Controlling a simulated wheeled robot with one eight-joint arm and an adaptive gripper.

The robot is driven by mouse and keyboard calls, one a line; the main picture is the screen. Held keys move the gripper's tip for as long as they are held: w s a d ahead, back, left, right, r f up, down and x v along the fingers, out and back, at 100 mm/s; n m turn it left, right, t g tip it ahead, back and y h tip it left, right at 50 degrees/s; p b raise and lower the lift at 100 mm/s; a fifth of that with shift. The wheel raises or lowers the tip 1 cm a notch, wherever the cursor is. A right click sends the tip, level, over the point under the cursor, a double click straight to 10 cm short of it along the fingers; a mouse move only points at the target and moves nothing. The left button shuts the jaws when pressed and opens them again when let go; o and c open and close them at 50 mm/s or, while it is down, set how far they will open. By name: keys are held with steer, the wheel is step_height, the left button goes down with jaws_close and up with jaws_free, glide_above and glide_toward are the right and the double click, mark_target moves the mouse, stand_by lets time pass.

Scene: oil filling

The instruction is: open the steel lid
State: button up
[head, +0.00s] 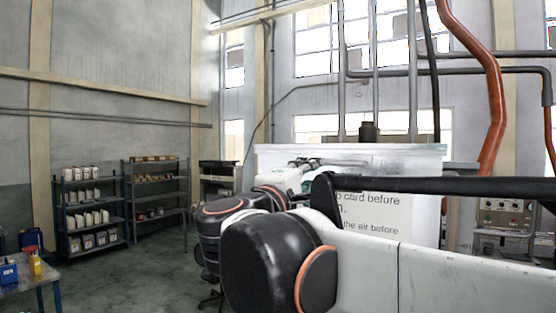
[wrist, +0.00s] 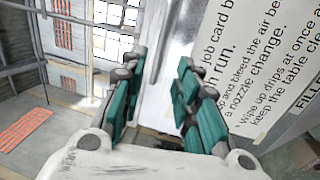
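A pale metallic top, which looks like the steel lid (head: 400,152), covers the white cabinet with printed text (head: 400,207) in the head view. It looks level and closed. In the wrist view a bright steel surface (wrist: 182,22) with a thin dark bar (wrist: 158,55) lies ahead between my fingers. I cannot tell whether the bar is the lid's handle. My gripper (wrist: 160,65) is open, its green-padded fingers apart with nothing clearly held. In the head view my gripper is near the cabinet's front left, largely hidden by my arm.
The printed sign (wrist: 265,65) is close to the right of my fingers. A dark cylindrical piece (head: 368,132) stands at the cabinet's top. Shelves (head: 90,212) stand far left, and a table with bottles (head: 35,279) is at lower left. The floor between is open.

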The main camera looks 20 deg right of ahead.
mark_target(327, 164)
steer(key=p+x, duration=0.2)
steer(key=x, duration=0.8)
steer(key=shift+w+d, duration=0.1)
steer(key=shift+w, duration=0.05)
jaws_close()
